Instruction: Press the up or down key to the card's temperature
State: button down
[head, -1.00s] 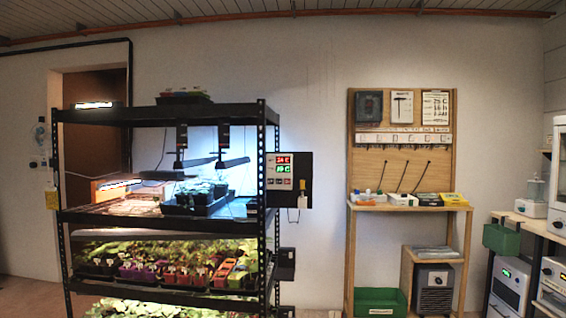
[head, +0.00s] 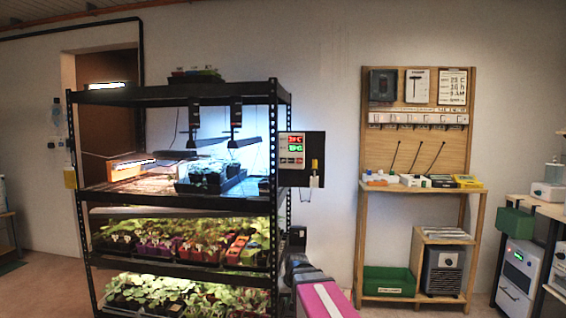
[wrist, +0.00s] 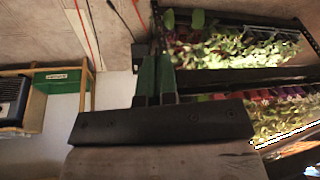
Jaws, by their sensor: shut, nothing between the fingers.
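The controller (head: 306,158) is a dark box on the right post of the rack in the head view. Its white panel (head: 291,151) shows red digits above green digits, with small red key marks below. The digits are too small to read surely. A white card (head: 452,86) with several printed lines hangs at the top right of the wooden board; its top line looks like 25 C. My gripper (wrist: 155,75) is shut and empty in the wrist view, with the rack's plant shelves to its right. The controller is not clearly visible in that view.
The black rack (head: 180,95) holds lit trays of seedlings. The wooden bench (head: 375,240) stands to the right, with a green bin (head: 389,281) below. Bare wall and floor lie between rack and bench.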

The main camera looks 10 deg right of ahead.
aim_at(283, 162)
jog(key=w+r+t+y, duration=0.1)
jog(key=w+r, duration=0.5)
jog(key=r, duration=0.9)
jog(key=w+r+t+y, duration=0.1)
jog(key=w+r+t, duration=0.3)
jog(key=r, duration=1.2)
jog(key=w+r+n+t+y, duration=0.1)
jog(key=w+r+t, duration=0.2)
jog(key=w+r, duration=0.5)
notch_tip(283, 162, up, 8)
jog(key=shift+w+a+r, duration=0.1)
jog(key=shift+w+a, duration=0.1)
jog(key=shift+w, duration=0.2)
jog(key=shift+w, duration=0.1)
jog(key=shift+w+d, duration=0.45)
jog(key=shift+w, duration=0.9)
jog(key=shift+w+d, duration=0.45)
jog(key=shift+w, duration=0.95)
jog(key=shift+w+d, duration=0.45)
jog(key=shift+w, duration=0.9)
jog(key=shift+w, duration=0.1)
jog(key=shift+w+d, duration=0.1)
jog(key=shift+w, duration=0.2)
